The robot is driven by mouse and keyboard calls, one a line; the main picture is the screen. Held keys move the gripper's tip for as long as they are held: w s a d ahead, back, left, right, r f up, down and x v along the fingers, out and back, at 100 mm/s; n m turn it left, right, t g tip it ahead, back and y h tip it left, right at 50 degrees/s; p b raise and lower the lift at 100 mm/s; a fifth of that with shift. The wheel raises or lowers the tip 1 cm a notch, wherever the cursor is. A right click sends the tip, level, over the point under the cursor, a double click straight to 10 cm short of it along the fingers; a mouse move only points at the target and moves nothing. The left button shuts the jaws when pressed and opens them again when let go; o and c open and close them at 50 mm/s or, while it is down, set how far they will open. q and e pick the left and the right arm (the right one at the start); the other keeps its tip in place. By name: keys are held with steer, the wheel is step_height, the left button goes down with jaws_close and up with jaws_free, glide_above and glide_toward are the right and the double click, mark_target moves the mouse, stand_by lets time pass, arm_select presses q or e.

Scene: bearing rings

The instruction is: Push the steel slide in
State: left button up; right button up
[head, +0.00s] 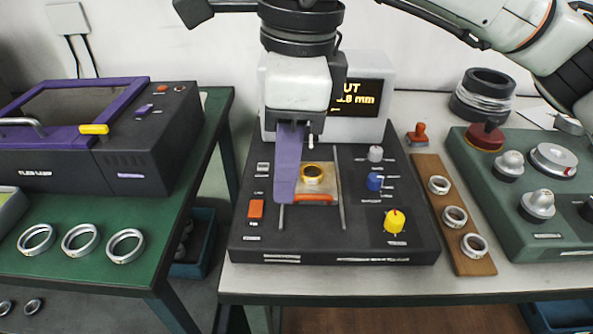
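The steel slide (327,178) is a flat plate between two thin rails on a dark measuring machine (350,240). It has an orange handle strip (312,198) at its front edge, and a gold-coloured ring (312,174) sits on it. My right gripper (285,198) points down over the machine, with a purple finger just left of the handle. The finger covers part of the slide's left side; whether it touches is unclear. Only one finger shows clearly, so its opening cannot be judged. My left gripper is not in view.
A lit display (362,98) stands behind, partly hidden, reading "UT" and a mm value. A wooden strip (455,215) with three rings lies right, beside a green box (530,230). Three rings lie on the left green table (60,275).

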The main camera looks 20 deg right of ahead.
mark_target(304, 195)
steer(key=w+d+r+t+h, duration=0.1)
steer(key=w+d+h, duration=0.1)
steer(key=w+d, duration=0.15)
steer(key=f, duration=0.6)
steer(key=f+b, duration=0.1)
steer(key=f, duration=0.2)
steer(key=shift+w+d, duration=0.1)
steer(key=shift+w, duration=0.25)
jaws_close()
